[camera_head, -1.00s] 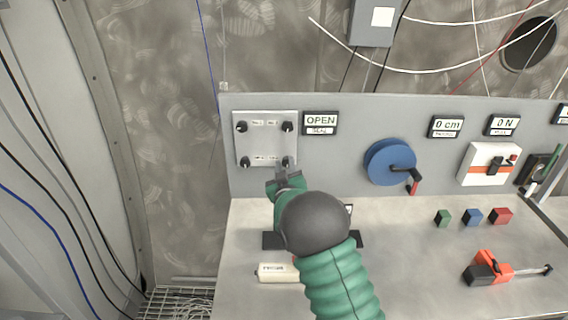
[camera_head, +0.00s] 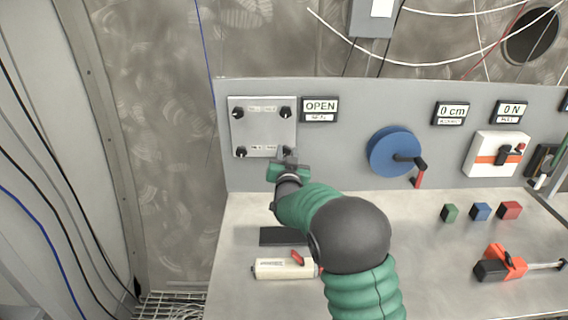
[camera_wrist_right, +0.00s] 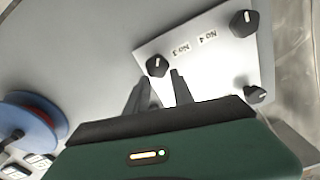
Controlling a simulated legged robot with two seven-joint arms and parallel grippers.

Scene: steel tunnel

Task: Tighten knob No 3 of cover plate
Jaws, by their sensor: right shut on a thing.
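The pale square cover plate (camera_head: 263,126) is on the grey panel, with a black knob at each corner. It also shows tilted in the right wrist view (camera_wrist_right: 215,72). My right gripper (camera_head: 288,153) is at its lower right corner. In the right wrist view, knob No 3 (camera_wrist_right: 157,66), beside its printed label, sits between the tips of my right gripper (camera_wrist_right: 160,76), which is shut on it. In the head view the fingers largely hide this knob. The knob near the No 4 label (camera_wrist_right: 243,23) stands clear of the fingers. My left gripper is not in view.
An OPEN sign (camera_head: 319,109) is right of the plate, and a blue wheel (camera_head: 393,151) with a crank is farther right. On the bench are a white cylinder (camera_head: 284,268), a dark block (camera_head: 283,236), small cubes (camera_head: 480,211) and an orange-black tool (camera_head: 503,264).

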